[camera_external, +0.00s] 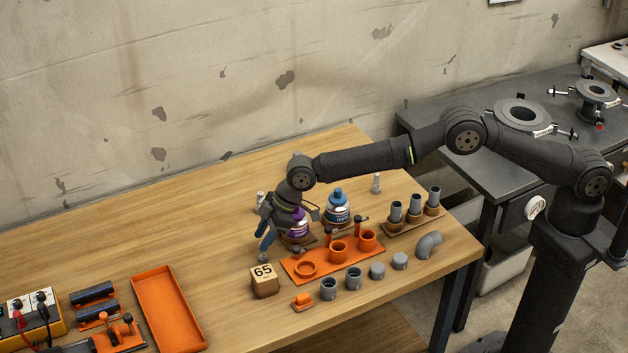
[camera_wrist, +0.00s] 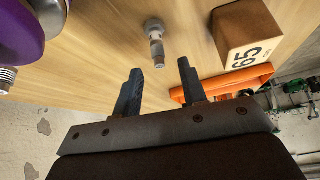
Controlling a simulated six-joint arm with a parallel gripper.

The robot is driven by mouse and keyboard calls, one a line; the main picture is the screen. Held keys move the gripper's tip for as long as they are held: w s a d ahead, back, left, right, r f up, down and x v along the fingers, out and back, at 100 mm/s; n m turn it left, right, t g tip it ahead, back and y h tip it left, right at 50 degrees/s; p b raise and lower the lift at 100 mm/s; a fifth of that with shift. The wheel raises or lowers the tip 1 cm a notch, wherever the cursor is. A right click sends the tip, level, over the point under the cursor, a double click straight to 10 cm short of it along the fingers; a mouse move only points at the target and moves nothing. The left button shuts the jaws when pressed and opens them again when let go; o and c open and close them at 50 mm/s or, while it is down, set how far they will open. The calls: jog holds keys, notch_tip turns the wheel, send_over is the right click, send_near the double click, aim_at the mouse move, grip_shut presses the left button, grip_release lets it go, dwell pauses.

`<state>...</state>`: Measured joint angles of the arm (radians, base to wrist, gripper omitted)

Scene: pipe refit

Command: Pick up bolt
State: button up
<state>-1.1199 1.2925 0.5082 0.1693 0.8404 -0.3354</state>
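A small grey metal bolt (camera_wrist: 156,44) shows in the wrist view, ahead of my fingertips and roughly between their lines. Whether a finger touches the bolt cannot be told.
The wooden block (camera_external: 264,281) marked 65 stands close by. An orange fixture plate (camera_external: 330,262) and grey pipe fittings (camera_external: 353,278) lie right. An orange tray (camera_external: 168,310) lies left, with free table between.

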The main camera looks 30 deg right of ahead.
aim_at(259, 258)
jog(key=x, duration=0.3)
jog(key=shift+s+d+f, duration=0.1)
jog(key=shift+d+f, duration=0.15)
jog(key=shift+f, duration=0.15)
jog(key=shift+x, duration=0.75)
grip_shut()
